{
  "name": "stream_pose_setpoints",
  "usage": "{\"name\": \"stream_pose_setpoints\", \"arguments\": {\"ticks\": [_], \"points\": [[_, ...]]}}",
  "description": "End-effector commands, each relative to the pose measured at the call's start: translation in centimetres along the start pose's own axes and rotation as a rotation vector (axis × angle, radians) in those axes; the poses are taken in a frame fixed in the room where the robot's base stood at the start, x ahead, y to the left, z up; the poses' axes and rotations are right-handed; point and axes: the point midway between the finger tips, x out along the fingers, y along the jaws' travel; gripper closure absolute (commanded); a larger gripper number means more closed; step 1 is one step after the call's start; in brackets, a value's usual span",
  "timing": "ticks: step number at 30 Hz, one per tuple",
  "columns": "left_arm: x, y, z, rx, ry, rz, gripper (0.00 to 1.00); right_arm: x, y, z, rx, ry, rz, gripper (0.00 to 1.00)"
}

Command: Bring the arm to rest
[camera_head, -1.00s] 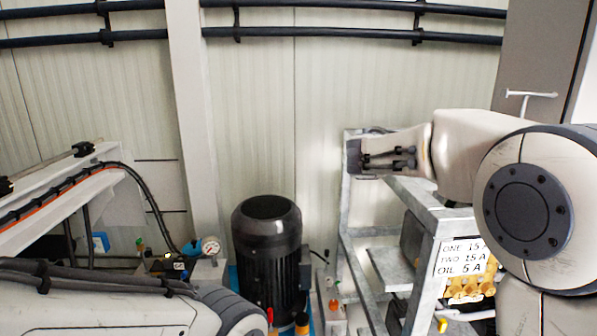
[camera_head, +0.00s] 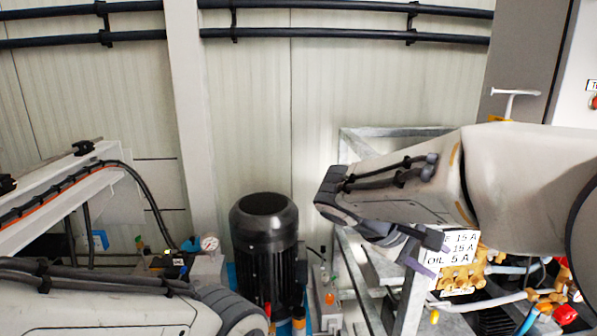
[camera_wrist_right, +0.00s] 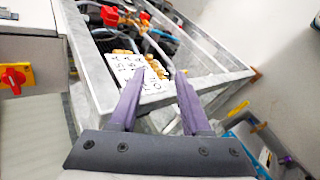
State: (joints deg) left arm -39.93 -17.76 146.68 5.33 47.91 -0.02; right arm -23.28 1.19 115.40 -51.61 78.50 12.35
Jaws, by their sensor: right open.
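My right arm (camera_head: 520,170) reaches in from the right. Its gripper (camera_head: 421,262) points down in front of the grey metal frame (camera_head: 415,300) and covers part of the white label (camera_head: 452,265). In the right wrist view the two purple fingers of this gripper (camera_wrist_right: 160,88) are apart, with nothing held between them. The label (camera_wrist_right: 138,74) and brass fittings (camera_wrist_right: 160,72) show beyond the fingertips. My left arm (camera_head: 110,310) lies low at the left; its gripper is out of view.
A black motor (camera_head: 266,250) stands at the centre, with a pressure gauge (camera_head: 209,243) to its left. Hoses and valves (camera_head: 550,295) crowd the lower right. A grey cabinet (camera_head: 525,70) stands behind my right arm. A red-and-yellow switch (camera_wrist_right: 14,77) shows at the wrist view's left.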

Motion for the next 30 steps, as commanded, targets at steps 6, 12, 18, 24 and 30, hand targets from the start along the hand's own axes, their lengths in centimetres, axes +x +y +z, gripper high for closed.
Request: {"name": "stream_pose_setpoints", "arguments": {"ticks": [6, 12, 18, 24, 30], "points": [[0.0, 0.0, 0.0, 0.000, 0.000, 0.000, 0.50, -2.8, -13.9, 2.7, -0.118, 0.158, -0.413, 0.53], [0.0, 0.0, 0.0, 0.000, 0.000, 0.000, 0.50, -6.1, -22.9, 5.9, -0.141, 0.250, -0.719, 0.53], [-0.8, 0.1, 0.0, 0.000, -0.001, 0.000, 0.50, -9.3, -27.7, 8.8, -0.110, 0.304, -0.936, 0.53], [-5.8, 0.4, -0.3, 0.000, 0.001, 0.000, 0.50, -12.3, -23.7, 9.4, -0.109, 0.299, -0.927, 0.53], [-11.4, 0.8, -0.6, 0.000, 0.000, 0.000, 0.50, -15.9, -19.4, 10.3, -0.109, 0.299, -0.926, 0.53]]}}
